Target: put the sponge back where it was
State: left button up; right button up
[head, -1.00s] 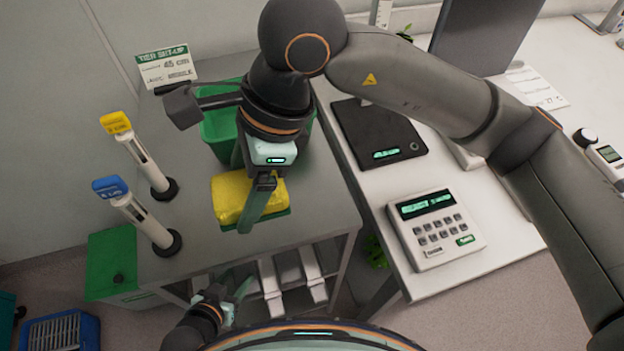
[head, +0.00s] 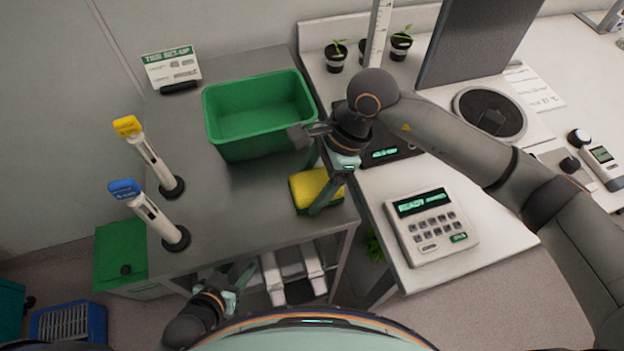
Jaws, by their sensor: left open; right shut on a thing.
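The yellow sponge with a green underside (head: 308,188) is at the right edge of the grey metal cart top (head: 225,215), in front of the green bin. My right gripper (head: 322,205) is shut on the sponge, with a finger across its right side. I cannot tell whether the sponge touches the cart top. My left gripper (head: 236,285) is open and empty, low in front of the cart's front edge.
An empty green bin (head: 262,145) stands on the cart. A yellow-topped stand (head: 150,158) and a blue-topped stand (head: 152,213) are at left, a sign (head: 172,68) behind. The white bench at right holds a keypad device (head: 432,226) and potted seedlings (head: 401,44). The cart's middle front is clear.

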pick_arm(q)
jog(key=shift+f, duration=0.15)
pick_arm(e)
jog(key=shift+f, duration=0.2)
jog(key=o, duration=1)
jog(key=shift+o, duration=0.2)
pick_arm(q)
jog(key=shift+r, duration=0.2)
pick_arm(e)
jog(key=shift+r, duration=0.2)
pick_arm(q)
jog(key=shift+f+b, duration=0.9)
pick_arm(e)
jog(key=v, duration=1.2)
